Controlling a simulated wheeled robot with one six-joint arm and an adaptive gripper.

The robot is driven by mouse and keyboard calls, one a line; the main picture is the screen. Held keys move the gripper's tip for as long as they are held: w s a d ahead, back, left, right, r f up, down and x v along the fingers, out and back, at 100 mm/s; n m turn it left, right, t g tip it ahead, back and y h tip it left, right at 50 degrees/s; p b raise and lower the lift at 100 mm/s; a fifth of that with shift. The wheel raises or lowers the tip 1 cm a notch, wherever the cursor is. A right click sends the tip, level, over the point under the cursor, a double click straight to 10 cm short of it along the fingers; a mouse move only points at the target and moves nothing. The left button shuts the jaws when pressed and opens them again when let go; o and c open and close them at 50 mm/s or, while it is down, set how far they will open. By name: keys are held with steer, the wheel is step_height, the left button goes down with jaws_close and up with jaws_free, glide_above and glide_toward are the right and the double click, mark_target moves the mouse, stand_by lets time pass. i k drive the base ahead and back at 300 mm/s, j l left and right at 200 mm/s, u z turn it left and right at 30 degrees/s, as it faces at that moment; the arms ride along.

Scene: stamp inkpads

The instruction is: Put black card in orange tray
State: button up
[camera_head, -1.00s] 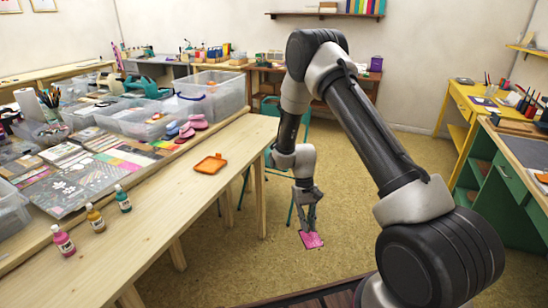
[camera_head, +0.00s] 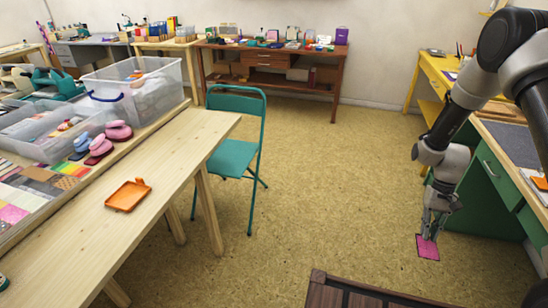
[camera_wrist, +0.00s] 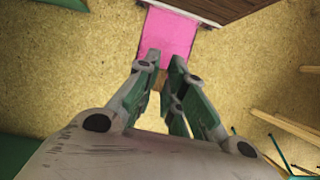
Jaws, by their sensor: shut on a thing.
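My gripper (camera_head: 432,222) is shut on a flat pink card (camera_head: 428,247) and holds it by one edge, hanging over the open floor at the right. In the wrist view, the pink card (camera_wrist: 170,30) sticks out beyond the fingertips (camera_wrist: 166,62). The card I hold looks pink, and I cannot make out a separate black card. The small orange tray (camera_head: 128,196) lies on the light wooden table (camera_head: 150,240) at the left, far from my gripper. The tray looks empty.
A teal folding chair (camera_head: 234,155) stands beside the table, between the tray and my gripper. A green cabinet (camera_head: 480,195) is close at the right. Clear plastic bins (camera_head: 160,105) and stampers (camera_head: 100,146) sit behind the tray. Open floor (camera_head: 330,190) lies in the middle.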

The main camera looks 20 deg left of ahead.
mark_target(128, 198)
steer(key=i, duration=1.95)
steer(key=i+u, duration=0.25)
steer(key=u, duration=0.2)
steer(key=i+l+u, duration=0.1)
steer(key=u, duration=0.35)
steer(key=i+l+u, duration=0.2)
steer(key=u, duration=0.2)
steer(key=i+u, duration=0.1)
steer(key=u, duration=2)
